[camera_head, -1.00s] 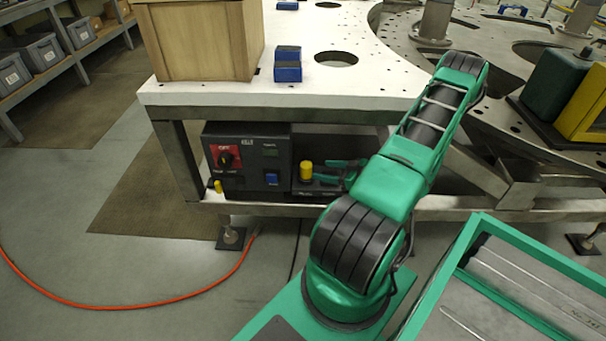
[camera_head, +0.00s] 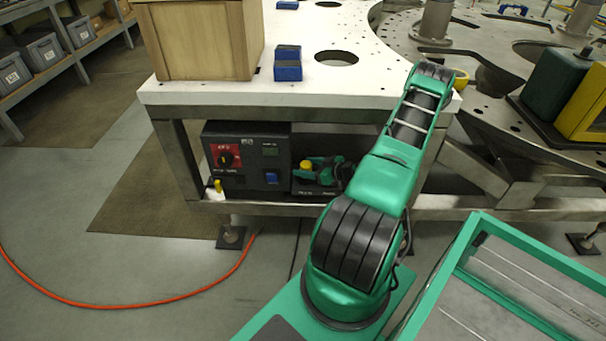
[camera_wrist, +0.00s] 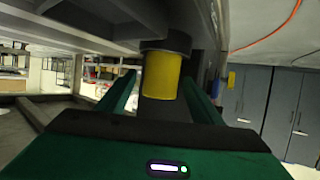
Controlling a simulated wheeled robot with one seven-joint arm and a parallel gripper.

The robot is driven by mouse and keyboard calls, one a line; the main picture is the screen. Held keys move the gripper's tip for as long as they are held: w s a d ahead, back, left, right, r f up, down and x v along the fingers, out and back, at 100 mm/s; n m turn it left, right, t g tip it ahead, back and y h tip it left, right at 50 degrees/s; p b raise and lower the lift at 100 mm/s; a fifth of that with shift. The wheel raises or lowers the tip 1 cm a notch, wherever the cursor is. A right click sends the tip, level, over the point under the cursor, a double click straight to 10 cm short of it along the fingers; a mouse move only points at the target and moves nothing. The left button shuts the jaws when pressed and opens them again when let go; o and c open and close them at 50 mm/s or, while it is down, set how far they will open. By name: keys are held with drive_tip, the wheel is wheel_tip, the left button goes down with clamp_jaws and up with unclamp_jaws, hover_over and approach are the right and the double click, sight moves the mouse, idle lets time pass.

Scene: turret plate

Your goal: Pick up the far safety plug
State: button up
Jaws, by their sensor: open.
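A yellow safety plug (camera_head: 305,164) stands beside the control box under the white table, farther back than a second yellow plug (camera_head: 218,186) at the box's lower left. In the wrist view, the first plug (camera_wrist: 162,75) shows as a yellow cylinder with a dark collar, ahead of my palm and between my two green fingers. My gripper (camera_wrist: 160,92) is open around it, with gaps visible on both sides; contact is not visible. In the head view, my gripper (camera_head: 312,164) reaches in from the right and partly covers the plug. The second plug also shows in the wrist view (camera_wrist: 231,80).
The control box (camera_head: 246,160) with a red switch panel stands left of the plug. The white table top (camera_head: 350,88) hangs over it, with a steel leg (camera_head: 178,160) at the left. A wooden box (camera_head: 200,40) and blue blocks (camera_head: 288,66) stand on top.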

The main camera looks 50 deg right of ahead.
drive_tip(key=c, duration=1.2)
drive_tip(key=shift+c, duration=0.2)
drive_tip(key=shift+r, duration=0.15)
